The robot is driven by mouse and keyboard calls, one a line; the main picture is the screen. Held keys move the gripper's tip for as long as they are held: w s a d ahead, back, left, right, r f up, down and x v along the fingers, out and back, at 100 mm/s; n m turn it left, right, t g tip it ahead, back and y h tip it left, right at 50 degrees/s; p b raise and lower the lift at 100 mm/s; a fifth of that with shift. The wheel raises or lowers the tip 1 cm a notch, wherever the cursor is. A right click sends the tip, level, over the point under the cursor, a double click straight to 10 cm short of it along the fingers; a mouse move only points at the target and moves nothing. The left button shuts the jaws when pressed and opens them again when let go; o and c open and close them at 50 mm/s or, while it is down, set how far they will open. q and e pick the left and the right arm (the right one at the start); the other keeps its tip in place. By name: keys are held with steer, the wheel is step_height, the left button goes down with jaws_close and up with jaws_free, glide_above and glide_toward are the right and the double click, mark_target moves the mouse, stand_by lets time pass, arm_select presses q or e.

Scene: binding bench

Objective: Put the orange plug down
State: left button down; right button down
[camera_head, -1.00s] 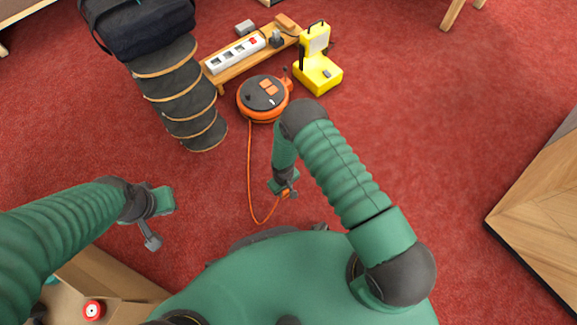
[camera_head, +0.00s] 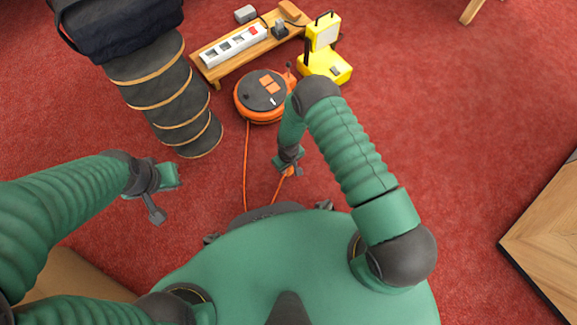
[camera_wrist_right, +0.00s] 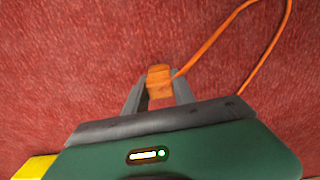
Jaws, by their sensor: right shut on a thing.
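The orange plug (camera_wrist_right: 159,82) is between the two grey fingers of my right gripper (camera_wrist_right: 158,92) in the right wrist view, with red carpet behind it. In the head view my right gripper (camera_head: 289,168) is low over the carpet, and the plug is mostly hidden by it. An orange cord (camera_head: 246,165) runs from the plug back to the orange and black cable reel (camera_head: 262,96). The cord also shows in the right wrist view (camera_wrist_right: 215,38). My left gripper (camera_head: 154,207) is at the left, away from the plug; its finger gap is unclear.
A low wooden bench (camera_head: 222,69) carries a white power strip (camera_head: 235,46). A yellow work lamp (camera_head: 325,66) stands right of the reel. A dark ringed column (camera_head: 165,90) stands at the left. A wooden table (camera_head: 550,245) is at the right. Open carpet lies between.

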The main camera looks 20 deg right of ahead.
steer(key=shift+d+r, duration=0.1)
steer(key=shift+f+b, duration=0.5)
steer(key=shift+f, duration=0.15)
steer(key=c, duration=1.1)
jaws_free()
steer(key=shift+o, duration=0.2)
steer(key=shift+r, duration=0.1)
steer(key=d+r+m+t+p, duration=0.15)
steer(key=r+p, duration=0.25)
steer(key=r, duration=1.3)
steer(key=d+r+m+p, duration=0.1)
steer(key=d+r+p, duration=0.25)
steer(key=r, duration=1.45)
steer(key=s+d+r+m+t, duration=0.1)
steer(key=s+d+r, duration=0.1)
steer(key=s+r, duration=0.7)
steer(key=shift+v, duration=1.05)
